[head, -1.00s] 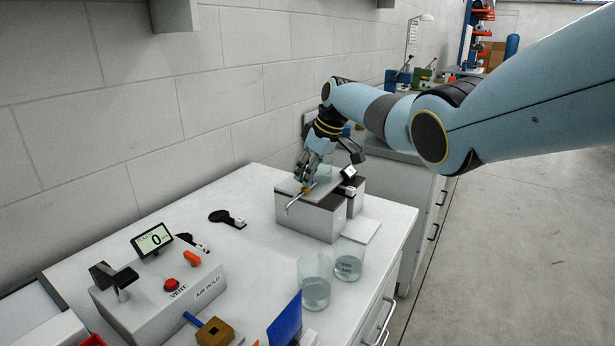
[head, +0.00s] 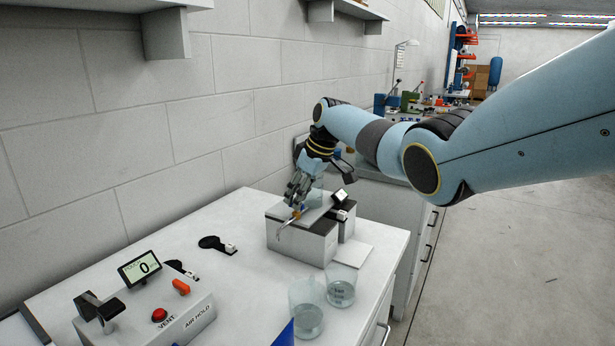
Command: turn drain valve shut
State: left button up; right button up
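The drain valve (head: 297,212) shows as a small orange-brass piece by a bent metal spout (head: 285,228) on top of a grey box (head: 301,245) at the far end of the bench. My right gripper (head: 297,203) reaches down over the box with its fingers at the valve. The fingers cover part of the valve, and I cannot tell whether they are closed on it. My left gripper is not in view.
Two clear beakers (head: 307,308) (head: 341,287) with liquid stand in front of the box. A control unit (head: 150,318) with a display reading 0, a red VENT button and an orange lever is at the lower left. A black wrench-like part (head: 211,243) lies on the bench (head: 215,285).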

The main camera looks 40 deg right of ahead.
jog(key=v, duration=1.1)
jog(key=shift+f, duration=0.1)
